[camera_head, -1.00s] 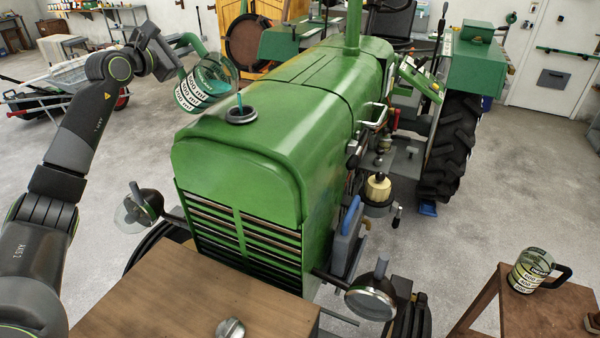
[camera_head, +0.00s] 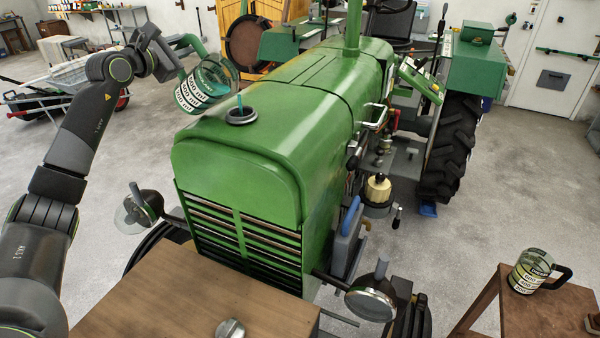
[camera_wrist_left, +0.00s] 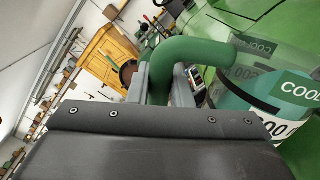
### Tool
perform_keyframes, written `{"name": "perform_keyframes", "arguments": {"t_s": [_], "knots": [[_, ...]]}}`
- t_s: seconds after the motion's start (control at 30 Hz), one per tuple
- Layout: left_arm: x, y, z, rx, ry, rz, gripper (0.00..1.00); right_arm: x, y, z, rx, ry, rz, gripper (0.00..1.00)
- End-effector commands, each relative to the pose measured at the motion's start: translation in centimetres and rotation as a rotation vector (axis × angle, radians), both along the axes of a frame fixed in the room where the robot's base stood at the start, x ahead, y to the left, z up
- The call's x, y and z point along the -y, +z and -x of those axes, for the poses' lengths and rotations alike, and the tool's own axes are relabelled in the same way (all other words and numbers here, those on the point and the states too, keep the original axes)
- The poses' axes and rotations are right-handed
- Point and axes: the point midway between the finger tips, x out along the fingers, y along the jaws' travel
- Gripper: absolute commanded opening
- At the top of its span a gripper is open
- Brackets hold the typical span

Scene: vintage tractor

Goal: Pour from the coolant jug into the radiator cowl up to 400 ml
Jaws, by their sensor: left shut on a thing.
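The coolant jug (camera_head: 207,82) is clear with a green handle, black-and-white markings and teal liquid inside. It is tilted to the right, up and left of the radiator cowl (camera_head: 241,117), a dark round opening on the green tractor hood. A thin teal upright piece (camera_head: 240,102) stands in the opening; I cannot tell whether it is liquid or a rod. My left gripper (camera_head: 176,66) is shut on the jug's handle. The wrist view shows the green handle (camera_wrist_left: 190,50) between the fingers and the teal liquid behind the label. My right gripper is out of view.
A wooden table (camera_head: 190,300) with a small metal piece (camera_head: 230,328) stands before the tractor's grille. Another clear jug (camera_head: 530,270) with a dark handle stands on a wooden stand at right. Headlamps (camera_head: 371,303) jut from the tractor's front.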

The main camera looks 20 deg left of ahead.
Motion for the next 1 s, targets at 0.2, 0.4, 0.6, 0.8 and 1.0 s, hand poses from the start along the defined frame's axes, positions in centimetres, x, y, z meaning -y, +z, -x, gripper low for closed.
{"name": "perform_keyframes", "arguments": {"t_s": [0.2, 0.4, 0.6, 0.8, 1.0], "knots": [[0.02, 0.20, 0.02, 0.004, 0.000, 0.000, 0.00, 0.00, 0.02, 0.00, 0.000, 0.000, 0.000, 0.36], [0.02, 0.20, 0.02, 0.004, 0.000, 0.000, 0.00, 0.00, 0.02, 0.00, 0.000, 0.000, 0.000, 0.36], [0.12, 0.05, 0.03, 0.006, 0.000, -0.010, 0.00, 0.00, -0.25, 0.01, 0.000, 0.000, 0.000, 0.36], [0.36, -0.08, 0.04, 0.010, -0.001, -0.033, 0.00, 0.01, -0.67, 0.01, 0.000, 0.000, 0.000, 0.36], [0.37, -0.01, 0.04, 0.010, -0.001, -0.035, 0.00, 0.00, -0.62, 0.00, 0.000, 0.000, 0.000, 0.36]]}}
